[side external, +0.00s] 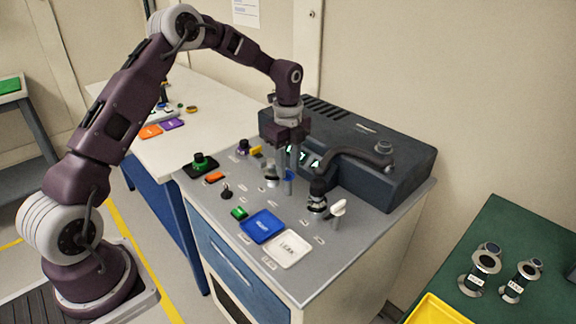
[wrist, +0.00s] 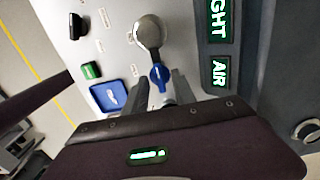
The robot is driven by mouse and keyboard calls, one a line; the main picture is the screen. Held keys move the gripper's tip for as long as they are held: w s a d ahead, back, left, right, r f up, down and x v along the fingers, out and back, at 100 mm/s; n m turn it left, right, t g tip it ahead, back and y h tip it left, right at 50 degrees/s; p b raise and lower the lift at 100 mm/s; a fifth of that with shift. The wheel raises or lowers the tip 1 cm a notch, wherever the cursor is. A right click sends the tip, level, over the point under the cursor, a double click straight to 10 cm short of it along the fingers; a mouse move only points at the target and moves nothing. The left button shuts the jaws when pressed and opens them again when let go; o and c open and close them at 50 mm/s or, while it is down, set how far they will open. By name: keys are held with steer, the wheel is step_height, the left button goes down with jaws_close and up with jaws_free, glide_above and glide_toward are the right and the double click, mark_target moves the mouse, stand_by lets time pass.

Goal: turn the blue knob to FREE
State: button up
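The blue knob (wrist: 160,76) shows in the wrist view, just past my fingertips. It is small, with a pointed or bar-like upper end. In the side view only a bit of blue (side external: 289,175) shows beside my fingers, which hide most of it. My gripper (side external: 284,178) points straight down over the grey bench top at the knob. In the wrist view my gripper (wrist: 162,92) has its two fingers apart, one on each side of the knob. I cannot tell whether either finger touches it. No FREE marking is readable.
A metal round-topped fitting (wrist: 148,32) stands close to the knob. The dark console (side external: 400,165) with green-lit displays rises behind, with a dark bent arm (side external: 345,158) reaching out. A blue tray (side external: 263,226), a white tray (side external: 287,249) and a green-topped knob (side external: 201,161) are nearby.

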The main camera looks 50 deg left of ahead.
steer(key=shift+f, duration=0.2)
jaws_close()
